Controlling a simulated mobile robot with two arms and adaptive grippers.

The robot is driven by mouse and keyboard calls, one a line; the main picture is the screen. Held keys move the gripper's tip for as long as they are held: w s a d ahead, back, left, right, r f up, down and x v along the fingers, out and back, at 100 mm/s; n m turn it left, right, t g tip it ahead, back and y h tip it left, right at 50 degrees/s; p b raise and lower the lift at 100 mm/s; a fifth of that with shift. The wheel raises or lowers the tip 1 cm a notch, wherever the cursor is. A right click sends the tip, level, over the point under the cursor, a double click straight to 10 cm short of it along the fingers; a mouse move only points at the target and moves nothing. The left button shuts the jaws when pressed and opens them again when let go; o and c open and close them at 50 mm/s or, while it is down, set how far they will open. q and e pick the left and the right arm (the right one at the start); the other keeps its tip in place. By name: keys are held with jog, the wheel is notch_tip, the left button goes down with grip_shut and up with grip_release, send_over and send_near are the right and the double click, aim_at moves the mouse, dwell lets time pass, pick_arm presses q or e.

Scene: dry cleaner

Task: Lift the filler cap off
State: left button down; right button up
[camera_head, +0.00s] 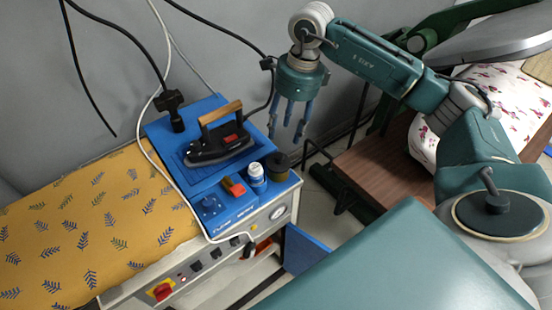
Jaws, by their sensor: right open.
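A dark round cap (277,163), which looks like the filler cap, sits on the right edge of the blue top (160,132) of the ironing unit. My right gripper (287,128) hangs with its fingers pointing down, open and empty. In the picture it is just above and slightly right of the dark cap, apart from it. I cannot tell its exact height. My left gripper is not in view.
A small white and blue bottle (256,178) stands close beside the cap, with a red object (233,187) left of it. An iron (218,143) with a wooden handle rests behind them. A yellow patterned board (90,220) extends left. Cables hang along the wall.

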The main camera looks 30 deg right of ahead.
jog(key=p, duration=0.1)
send_over(279, 155)
jog(key=f, duration=0.3)
jog(key=s+f, duration=0.1)
jog(key=shift+d+f, duration=0.3)
jog(key=shift+d, duration=0.1)
jog(key=f+p, duration=0.2)
jog(key=f, duration=0.2)
jog(key=shift+w+a+f+p, duration=0.3)
jog(key=shift+a+f+p, duration=0.05)
jog(key=shift+f+p, duration=0.05)
jog(key=shift+w+f, duration=0.1)
jog(key=shift+f, duration=0.25)
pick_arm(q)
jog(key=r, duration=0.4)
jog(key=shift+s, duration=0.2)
pick_arm(e)
grip_shut()
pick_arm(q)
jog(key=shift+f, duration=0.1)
pick_arm(e)
jog(key=shift+r, duration=0.1)
